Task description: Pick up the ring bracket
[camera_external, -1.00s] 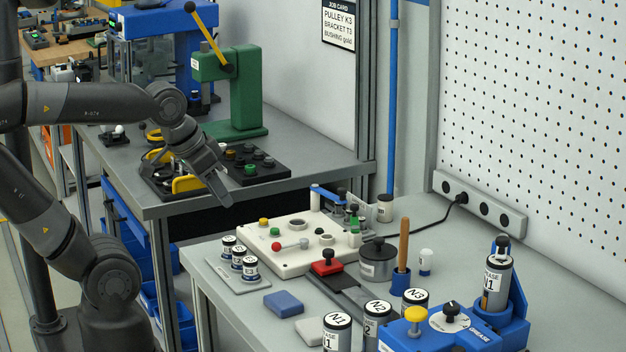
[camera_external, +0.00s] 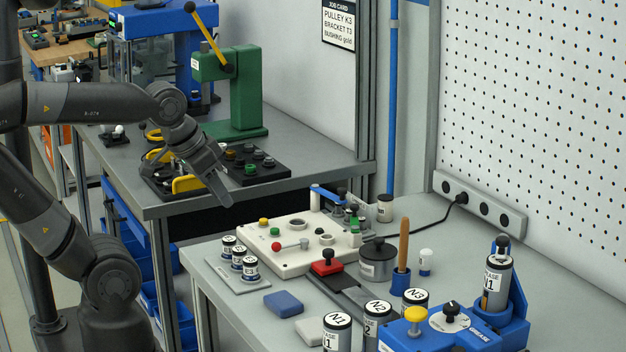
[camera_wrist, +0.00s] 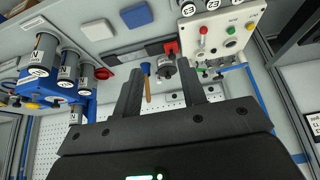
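I cannot pick out a ring bracket for certain in either view. My gripper (camera_external: 224,196) hangs in front of the back grey bench, above the gap before the near bench, and points down to the right. In the wrist view my gripper (camera_wrist: 158,68) has its two dark fingers clearly apart with nothing held between them. A black fixture board (camera_external: 273,172) with round pieces lies on the back bench behind my gripper. Yellow parts (camera_external: 187,184) show beside it, partly hidden by my wrist.
The near bench holds a white control panel (camera_external: 290,262), a grey lidded pot (camera_external: 377,265), labelled canisters (camera_external: 337,335) and a blue grease unit (camera_external: 440,335). A green press (camera_external: 240,105) stands on the back bench. A job card (camera_external: 338,24) reads "BRACKET T3".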

